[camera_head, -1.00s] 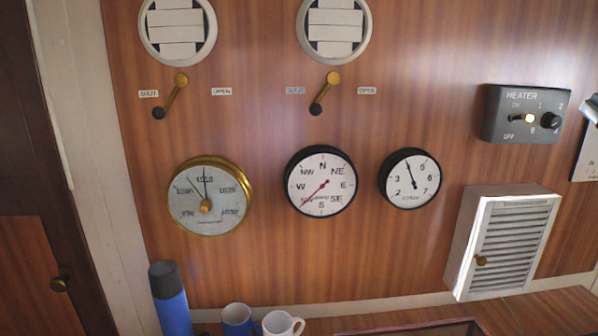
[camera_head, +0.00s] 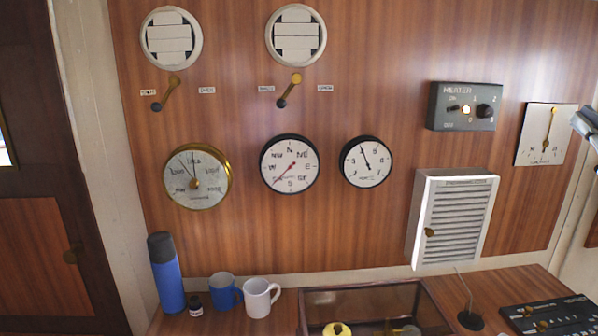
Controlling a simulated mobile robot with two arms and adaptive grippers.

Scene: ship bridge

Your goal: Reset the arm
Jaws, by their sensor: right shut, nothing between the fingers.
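My right gripper (camera_head: 585,126) shows only in part at the right edge, as a light grey and dark shape in front of the wall. It is shut and holds nothing. It is beside a white plate with a brass pointer (camera_head: 549,133) on the wall; I cannot tell how far it is from the plate. My left gripper is not in view.
The wood-panelled wall bears a heater box (camera_head: 464,107), a white louvred cabinet (camera_head: 455,215), several dials and two round vents. On the desk below stand a blue flask (camera_head: 167,275), a blue mug (camera_head: 224,292), a white mug (camera_head: 258,298) and a glass-sided case (camera_head: 365,291).

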